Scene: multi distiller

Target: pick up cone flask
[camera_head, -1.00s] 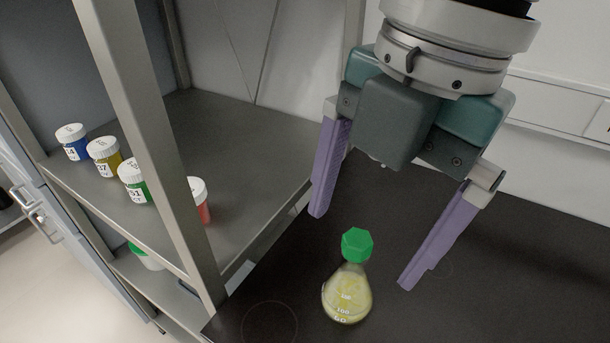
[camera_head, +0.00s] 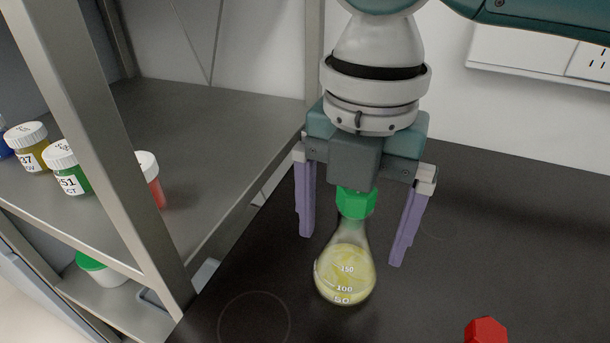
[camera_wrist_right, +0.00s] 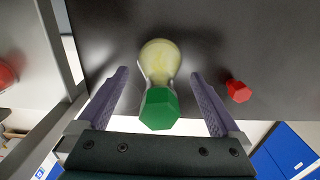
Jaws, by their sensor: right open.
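The cone flask (camera_head: 345,272) is clear glass with yellowish liquid, printed volume marks and a green hexagonal cap (camera_head: 357,203). It stands upright on the black bench top. My right gripper (camera_head: 349,250) is open and points down, with one purple finger on each side of the flask's neck and cap. The fingers appear apart from the glass. In the right wrist view the flask (camera_wrist_right: 160,62) and its green cap lie between the two open fingers (camera_wrist_right: 160,88). My left gripper is not in view.
A red cap (camera_head: 486,331) shows at the bottom right of the head view and also in the wrist view (camera_wrist_right: 238,91). A metal shelf (camera_head: 215,120) with lidded jars (camera_head: 68,168) stands close on the left. The bench right of the gripper is largely clear.

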